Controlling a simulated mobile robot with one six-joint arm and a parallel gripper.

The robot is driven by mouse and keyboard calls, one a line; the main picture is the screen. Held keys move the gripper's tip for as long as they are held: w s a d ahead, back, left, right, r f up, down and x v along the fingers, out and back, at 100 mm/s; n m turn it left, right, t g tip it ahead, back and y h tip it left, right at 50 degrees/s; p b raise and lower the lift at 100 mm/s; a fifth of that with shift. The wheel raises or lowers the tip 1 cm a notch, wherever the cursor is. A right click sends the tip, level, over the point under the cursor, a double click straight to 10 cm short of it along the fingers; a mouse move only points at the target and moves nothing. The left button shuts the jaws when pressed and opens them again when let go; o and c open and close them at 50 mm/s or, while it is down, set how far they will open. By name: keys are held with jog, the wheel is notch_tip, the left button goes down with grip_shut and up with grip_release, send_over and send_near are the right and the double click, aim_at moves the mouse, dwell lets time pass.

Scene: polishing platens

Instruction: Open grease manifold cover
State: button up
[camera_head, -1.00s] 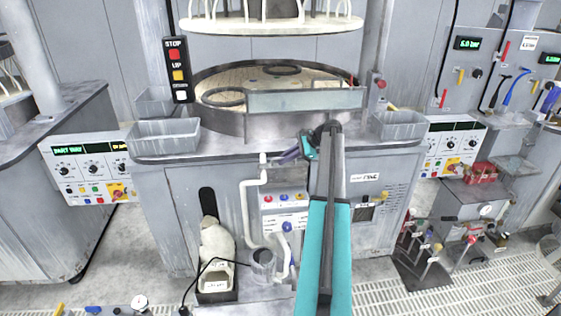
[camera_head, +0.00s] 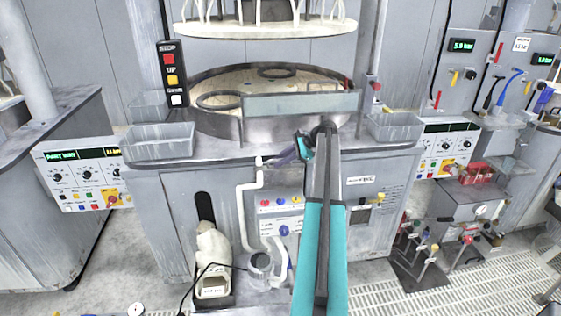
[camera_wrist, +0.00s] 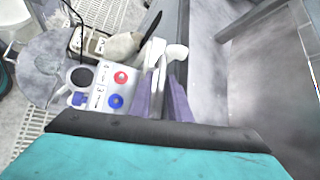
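My gripper (camera_head: 284,155) is in front of the middle grey machine, just below its worktop and near the top of a white drain pipe (camera_head: 245,210). In the wrist view its two purple fingers (camera_wrist: 163,100) lie close together, with a pale strip between them; I cannot tell whether they are apart or shut on anything. I cannot make out a grease manifold cover with certainty. A grey unit with a gauge and several coloured valves (camera_head: 468,212) stands on the floor at the right, well away from my gripper.
A round platen (camera_head: 205,122) with a clear guard (camera_head: 300,104) sits above my gripper. Clear bins (camera_head: 158,143) flank it. Floor grating (camera_head: 400,300) at the lower right is mostly open.

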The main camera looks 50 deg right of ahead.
jog(key=shift+s+r, duration=0.1)
jog(key=b+v, duration=0.3)
jog(key=v, duration=1)
jog(key=shift+s+r, duration=0.15)
jog(key=shift+r, duration=0.05)
jog(key=shift+d, duration=0.1)
